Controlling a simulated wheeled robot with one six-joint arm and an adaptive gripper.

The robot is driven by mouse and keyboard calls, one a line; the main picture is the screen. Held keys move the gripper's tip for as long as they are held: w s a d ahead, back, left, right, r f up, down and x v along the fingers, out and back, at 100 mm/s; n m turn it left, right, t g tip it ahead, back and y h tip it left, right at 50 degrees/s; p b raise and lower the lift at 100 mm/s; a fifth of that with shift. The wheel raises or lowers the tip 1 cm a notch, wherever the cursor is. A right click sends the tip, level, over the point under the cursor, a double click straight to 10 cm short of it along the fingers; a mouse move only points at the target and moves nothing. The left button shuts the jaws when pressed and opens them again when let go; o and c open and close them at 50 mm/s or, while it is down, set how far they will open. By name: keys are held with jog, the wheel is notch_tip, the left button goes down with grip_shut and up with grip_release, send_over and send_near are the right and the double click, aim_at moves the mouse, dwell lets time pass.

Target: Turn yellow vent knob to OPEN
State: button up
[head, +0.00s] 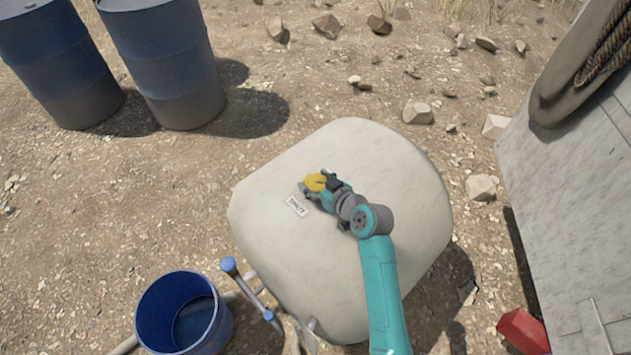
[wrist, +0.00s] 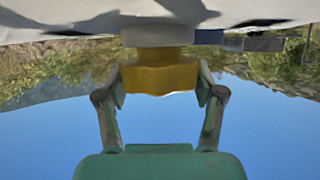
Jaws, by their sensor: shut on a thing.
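The yellow vent knob (head: 315,182) sits on top of the pale tank (head: 400,165) in the head view. In the wrist view the knob (wrist: 158,76) is between the two fingers, under a pale collar. My gripper (wrist: 160,82) is shut on the knob, one finger on each side. In the head view my gripper (head: 320,183) reaches it from the right. A white label (head: 297,206) with dark lettering lies on the tank just below the knob; I cannot read it surely. The knob's pointer setting cannot be told.
A blue bucket (head: 160,312) and a pipe with a blue cap (head: 229,265) stand at the lower left. Two blue drums (head: 165,70) are at the upper left. A grey panel with rope (head: 570,190) is at the right, a red object (head: 522,330) below it. Rocks lie behind.

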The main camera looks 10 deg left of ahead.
jog(key=n+g+y, duration=0.3)
jog(key=n+g, duration=0.1)
jog(key=shift+w+r, duration=0.1)
jog(key=shift+n+g+y, duration=0.5)
jog(key=shift+n+g, duration=1.2)
jog(key=shift+g, duration=0.1)
jog(key=o, duration=1.1)
jog(key=shift+o, duration=0.2)
jog(key=v, duration=1.2)
